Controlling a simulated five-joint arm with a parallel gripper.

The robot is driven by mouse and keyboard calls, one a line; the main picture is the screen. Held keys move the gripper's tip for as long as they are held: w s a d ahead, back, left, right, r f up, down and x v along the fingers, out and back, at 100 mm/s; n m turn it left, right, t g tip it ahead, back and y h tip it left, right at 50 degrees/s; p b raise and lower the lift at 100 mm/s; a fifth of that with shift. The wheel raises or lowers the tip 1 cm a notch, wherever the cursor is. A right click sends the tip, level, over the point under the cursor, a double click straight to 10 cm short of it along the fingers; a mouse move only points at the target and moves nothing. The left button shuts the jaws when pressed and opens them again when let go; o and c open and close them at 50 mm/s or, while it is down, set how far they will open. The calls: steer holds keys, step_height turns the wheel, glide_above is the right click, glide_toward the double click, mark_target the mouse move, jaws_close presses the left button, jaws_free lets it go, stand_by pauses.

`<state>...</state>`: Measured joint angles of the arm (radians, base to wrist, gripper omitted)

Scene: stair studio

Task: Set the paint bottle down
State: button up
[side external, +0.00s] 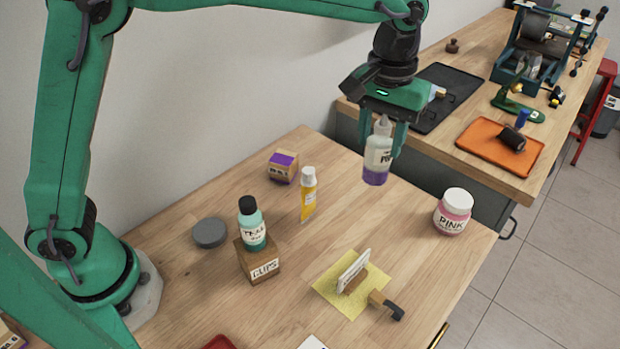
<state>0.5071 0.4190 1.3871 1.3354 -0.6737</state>
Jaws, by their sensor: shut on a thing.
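The paint bottle (378,160) is a small clear-white bottle with a pale nozzle, a printed label and purple at its bottom. My gripper (386,135) points down and is shut on the bottle's upper part. The bottle hangs upright and appears to be above the wooden table (405,275), near its back right part. The exact gap under it is hard to tell from this view.
A pink jar (453,212) stands to the right. A yellow tube (308,194), a purple-topped box (283,167), a grey disc (209,233) and a teal bottle (251,224) on a wooden block (259,262) stand left.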

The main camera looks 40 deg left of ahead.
steer(key=d+f, duration=0.3)
steer(key=f, duration=0.2)
steer(key=shift+d+f, duration=0.15)
steer(key=shift+f, duration=0.1)
steer(key=shift+w, duration=0.15)
steer(key=w+a+f, duration=0.7)
steer(key=w+f, duration=0.2)
steer(key=f, duration=0.2)
stand_by(0.8)
steer(key=shift+f, duration=0.2)
steer(key=o, duration=1)
steer(key=shift+a, duration=0.1)
steer(key=shift+o, duration=0.2)
steer(key=shift+r, duration=0.15)
